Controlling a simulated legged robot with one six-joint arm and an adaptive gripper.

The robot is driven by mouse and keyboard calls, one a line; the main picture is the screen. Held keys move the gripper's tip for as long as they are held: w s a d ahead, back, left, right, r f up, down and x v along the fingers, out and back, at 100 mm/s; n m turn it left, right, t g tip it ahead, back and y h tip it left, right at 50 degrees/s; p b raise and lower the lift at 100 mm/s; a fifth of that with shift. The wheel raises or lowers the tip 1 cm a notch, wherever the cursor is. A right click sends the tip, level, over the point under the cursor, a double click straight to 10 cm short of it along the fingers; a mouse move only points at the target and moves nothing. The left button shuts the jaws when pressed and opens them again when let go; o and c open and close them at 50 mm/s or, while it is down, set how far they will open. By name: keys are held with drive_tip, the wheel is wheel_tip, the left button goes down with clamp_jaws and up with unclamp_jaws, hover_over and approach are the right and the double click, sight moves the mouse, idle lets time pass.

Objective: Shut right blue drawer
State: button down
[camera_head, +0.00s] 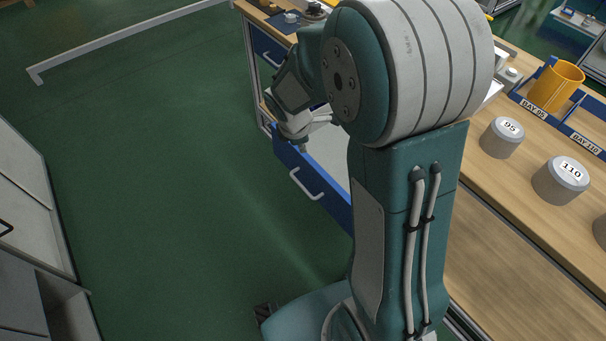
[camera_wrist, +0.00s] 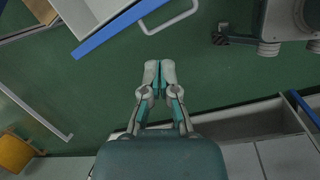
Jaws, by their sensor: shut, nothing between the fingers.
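The right blue drawer (camera_head: 318,187) stands pulled out from the workbench in the head view, its light inside showing past my arm. Its front has a pale bar handle (camera_head: 306,186). In the wrist view the blue drawer front (camera_wrist: 112,28) runs slantwise at the top, with the handle (camera_wrist: 170,16) to its right. My gripper (camera_wrist: 158,68) is shut and empty, its fingertips below the handle in that picture, apart from it. In the head view my gripper (camera_head: 302,147) is near the drawer's far end; whether it touches is unclear. My arm hides part of the drawer.
Another blue drawer front (camera_head: 268,48) sits farther along the bench. Green floor (camera_head: 180,170) before the drawer is clear; grey cabinets (camera_head: 30,200) stand left.

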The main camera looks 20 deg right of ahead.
wheel_tip(320, 180, down, 11)
drive_tip(key=w+n+g, duration=0.1)
drive_tip(key=w+n, duration=0.2)
drive_tip(key=n, duration=0.2)
approach(305, 179)
drive_tip(key=f, duration=0.2)
drive_tip(key=s+f, duration=0.1)
drive_tip(key=s+d+f, duration=0.1)
drive_tip(key=f, duration=0.1)
drive_tip(key=shift+f, duration=0.35)
drive_tip(key=shift+d, duration=0.1)
drive_tip(key=w+d, duration=0.2)
drive_tip(key=d, duration=0.4)
drive_tip(key=w+d, duration=0.2)
drive_tip(key=d, duration=0.4)
drive_tip(key=w+d, duration=0.2)
drive_tip(key=d, duration=0.4)
drive_tip(key=shift+d, duration=0.4)
